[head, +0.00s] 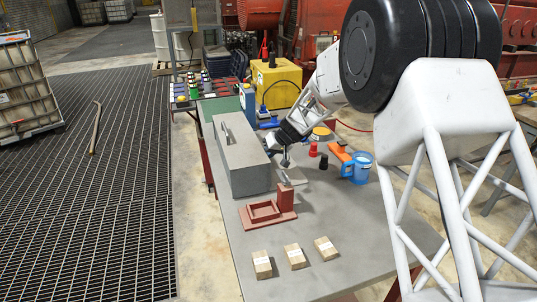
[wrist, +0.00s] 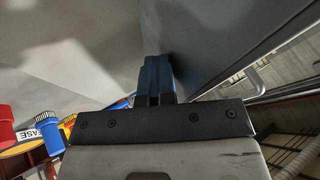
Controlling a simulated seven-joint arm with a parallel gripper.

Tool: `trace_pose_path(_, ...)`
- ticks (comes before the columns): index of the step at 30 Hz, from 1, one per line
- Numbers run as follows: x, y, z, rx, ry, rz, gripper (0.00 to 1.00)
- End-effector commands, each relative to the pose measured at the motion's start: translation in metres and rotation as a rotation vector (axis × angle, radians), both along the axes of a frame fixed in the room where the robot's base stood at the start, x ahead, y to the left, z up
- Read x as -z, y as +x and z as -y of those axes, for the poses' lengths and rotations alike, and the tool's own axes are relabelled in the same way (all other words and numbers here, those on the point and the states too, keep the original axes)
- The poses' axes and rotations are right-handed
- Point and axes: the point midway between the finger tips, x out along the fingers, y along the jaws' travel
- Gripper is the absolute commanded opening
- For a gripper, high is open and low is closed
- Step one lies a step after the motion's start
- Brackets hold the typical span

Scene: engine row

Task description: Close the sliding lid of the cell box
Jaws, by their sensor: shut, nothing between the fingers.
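A long grey box (head: 243,180), which looks like the cell box, stands on the grey table. A raised bar or handle (head: 226,133) shows on its top near the far end. I cannot tell how far its lid is open. My gripper (head: 285,162) is beside the right side of the box, with its fingers shut and empty. In the wrist view the dark fingers (wrist: 158,65) are together, close to a tall grey face (wrist: 215,40); whether they touch it is unclear. A thin grey plate (head: 293,174) lies under the gripper.
A red-brown frame (head: 262,213) stands in front of the box. Several small tan blocks (head: 294,256) lie at the near table end. A blue mug (head: 358,168), red and black caps (head: 313,149) and an orange tool (head: 340,152) are to the right. A yellow box (head: 277,83) stands behind.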

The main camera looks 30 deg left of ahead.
Motion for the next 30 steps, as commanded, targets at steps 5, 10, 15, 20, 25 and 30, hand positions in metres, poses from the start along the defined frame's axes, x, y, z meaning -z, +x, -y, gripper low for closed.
trace_pose_path(5, 0.001, 0.002, 0.002, -0.005, 0.000, -0.003, 0.00)
trace_pose_path(10, 0.001, 0.016, 0.016, 0.000, 0.000, -0.003, 0.00)
trace_pose_path(15, -0.009, 0.030, 0.034, 0.002, 0.002, 0.002, 0.00)
trace_pose_path(20, -0.031, 0.031, 0.051, 0.001, 0.001, 0.002, 0.00)
trace_pose_path(25, -0.053, 0.033, 0.068, 0.001, 0.001, 0.002, 0.00)
trace_pose_path(30, -0.070, 0.035, 0.081, 0.003, 0.000, 0.002, 0.00)
